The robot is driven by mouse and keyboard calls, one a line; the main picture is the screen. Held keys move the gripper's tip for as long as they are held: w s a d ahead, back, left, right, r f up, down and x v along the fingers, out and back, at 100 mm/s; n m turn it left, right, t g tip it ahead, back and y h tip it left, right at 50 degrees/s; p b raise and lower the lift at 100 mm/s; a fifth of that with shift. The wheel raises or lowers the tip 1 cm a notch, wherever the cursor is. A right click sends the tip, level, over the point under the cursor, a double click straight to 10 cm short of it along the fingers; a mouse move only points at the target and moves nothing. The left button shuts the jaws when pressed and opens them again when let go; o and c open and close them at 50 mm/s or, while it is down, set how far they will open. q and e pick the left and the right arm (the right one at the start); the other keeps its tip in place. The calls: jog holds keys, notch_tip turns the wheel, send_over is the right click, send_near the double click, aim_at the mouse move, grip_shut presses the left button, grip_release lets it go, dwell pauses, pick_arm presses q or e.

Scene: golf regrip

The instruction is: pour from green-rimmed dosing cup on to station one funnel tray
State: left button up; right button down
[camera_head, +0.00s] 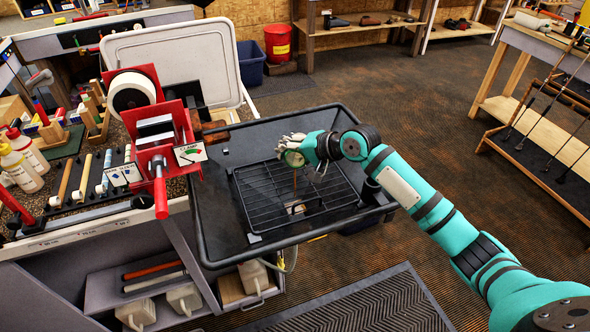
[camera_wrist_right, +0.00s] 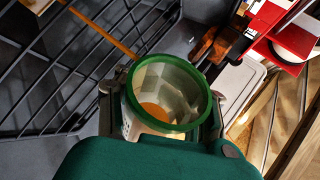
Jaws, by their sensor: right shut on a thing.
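My right gripper (camera_head: 294,155) is shut on the green-rimmed dosing cup (camera_wrist_right: 165,95) and holds it above the station's black funnel tray (camera_head: 222,218). In the wrist view the cup is clear-walled, with its green rim towards the camera and some orange liquid inside. The cup looks tilted. In the head view the fingers partly hide it. A thin orange streak (camera_head: 295,183), seemingly liquid, runs down from the cup towards the wire rack (camera_head: 262,205) in the tray. An orange streak also shows in the wrist view (camera_wrist_right: 110,35). My left gripper is not in view.
A white panel (camera_head: 180,55) stands behind the tray. A club rack (camera_head: 545,120) is at right. Floor right of the tray is clear.

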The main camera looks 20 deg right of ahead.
dwell(0.6)
jog(key=shift+t, duration=0.3)
jog(key=shift+w, duration=0.1)
dwell(0.4)
jog(key=shift+r+n+t, duration=0.1)
jog(key=shift+n+t, duration=0.2)
jog(key=shift+n, duration=0.1)
jog(key=shift+w+d+r, duration=0.1)
jog(key=shift+r, duration=0.05)
dwell(1.0)
jog(key=shift+p, duration=0.3)
dwell(1.3)
